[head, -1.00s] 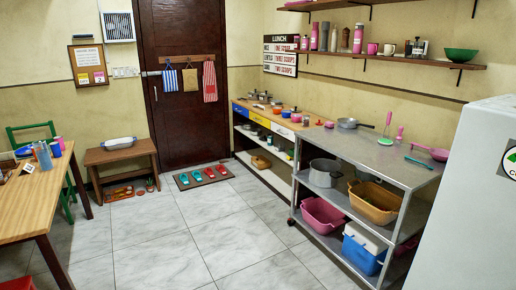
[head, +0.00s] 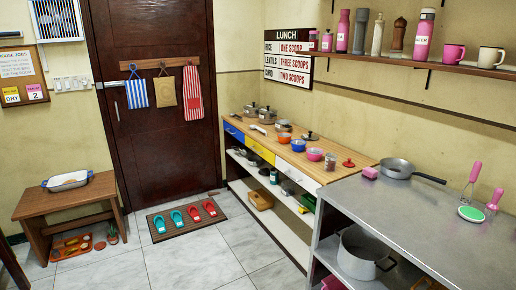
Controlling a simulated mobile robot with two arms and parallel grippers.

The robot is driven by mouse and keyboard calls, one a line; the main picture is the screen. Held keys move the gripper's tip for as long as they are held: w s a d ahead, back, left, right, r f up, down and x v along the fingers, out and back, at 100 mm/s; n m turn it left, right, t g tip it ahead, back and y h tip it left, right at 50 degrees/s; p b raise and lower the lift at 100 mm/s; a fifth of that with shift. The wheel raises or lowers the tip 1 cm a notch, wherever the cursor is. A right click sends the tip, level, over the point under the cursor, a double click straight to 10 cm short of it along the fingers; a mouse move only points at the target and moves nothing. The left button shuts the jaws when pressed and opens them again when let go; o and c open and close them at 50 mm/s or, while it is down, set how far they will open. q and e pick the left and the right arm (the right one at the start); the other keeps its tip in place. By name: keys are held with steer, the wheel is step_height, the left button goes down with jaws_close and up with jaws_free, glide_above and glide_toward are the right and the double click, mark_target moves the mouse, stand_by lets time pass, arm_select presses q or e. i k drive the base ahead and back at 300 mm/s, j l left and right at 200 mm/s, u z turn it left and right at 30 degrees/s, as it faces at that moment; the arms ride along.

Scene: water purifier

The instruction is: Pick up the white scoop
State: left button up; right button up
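I cannot make out a white scoop for certain in the head view. On the metal table (head: 395,228) lie a pink-handled whisk (head: 474,175) and a pink-handled tool with a green and white round head (head: 471,213). Neither of my grippers is in view.
The tiled floor (head: 195,262) is clear before the counter. A mat (head: 165,229) with slippers lies by the brown door (head: 150,60). A wooden bench (head: 40,204) with a white dish (head: 67,181) stands at left. A grey pan (head: 396,168) sits on the metal table's far end.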

mark_target(253, 127)
steer(key=i, duration=2.05)
